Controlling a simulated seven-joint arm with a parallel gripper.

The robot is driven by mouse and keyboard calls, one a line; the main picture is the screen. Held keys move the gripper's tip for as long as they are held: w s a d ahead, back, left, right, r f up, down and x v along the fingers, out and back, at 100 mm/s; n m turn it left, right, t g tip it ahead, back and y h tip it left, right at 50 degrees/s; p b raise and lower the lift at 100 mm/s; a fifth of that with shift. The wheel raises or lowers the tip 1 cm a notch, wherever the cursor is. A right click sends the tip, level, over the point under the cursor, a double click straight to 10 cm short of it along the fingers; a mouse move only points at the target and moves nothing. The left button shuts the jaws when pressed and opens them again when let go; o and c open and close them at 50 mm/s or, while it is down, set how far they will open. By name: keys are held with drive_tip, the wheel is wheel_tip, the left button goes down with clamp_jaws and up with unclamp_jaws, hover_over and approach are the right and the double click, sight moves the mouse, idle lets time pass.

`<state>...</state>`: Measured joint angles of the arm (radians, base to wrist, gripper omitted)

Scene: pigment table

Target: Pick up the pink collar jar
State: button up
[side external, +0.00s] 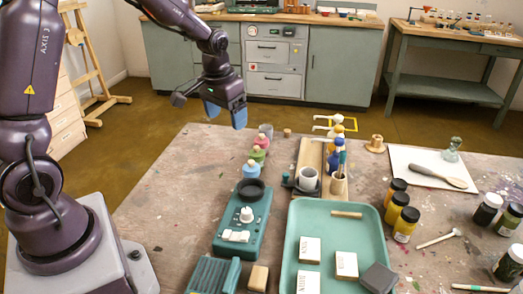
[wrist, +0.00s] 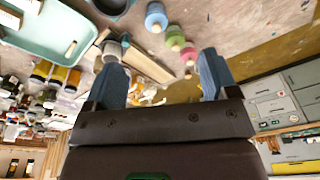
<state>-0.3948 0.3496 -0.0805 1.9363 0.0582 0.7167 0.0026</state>
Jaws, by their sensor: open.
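The pink collar jar (side external: 262,141) stands on the table in a short row, behind the green collar jar (side external: 257,155) and the blue collar jar (side external: 251,170). In the wrist view the pink collar jar (wrist: 188,52) shows just left of the right finger, beyond the green jar (wrist: 175,38) and the blue jar (wrist: 156,17). My gripper (side external: 226,114) is open and empty, above and to the left of the row, apart from the jars. Its two blue fingers also show in the wrist view (wrist: 161,70).
A grey jar (side external: 266,130) stands just behind the pink one. To the right are a wooden board (side external: 309,157) with bottles and cups, and a teal tray (side external: 298,220). A green device (side external: 236,232) lies in front. The table left of the jars is clear.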

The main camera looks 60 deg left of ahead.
drive_tip(key=w+a+f, duration=0.7)
drive_tip(key=f, duration=0.2)
drive_tip(key=t, duration=0.3)
approach(260, 141)
drive_tip(key=shift+n+y, duration=0.3)
drive_tip(key=shift+y, duration=0.1)
drive_tip(key=x, duration=0.5)
drive_tip(key=shift+w+d+f, duration=0.25)
drive_tip(key=shift+w+f, duration=0.05)
drive_tip(key=shift+f, duration=0.05)
drive_tip(key=shift+x, duration=3)
drive_tip(key=shift+s, duration=0.1)
drive_tip(key=shift+c, duration=0.3)
drive_tip(key=c, duration=1)
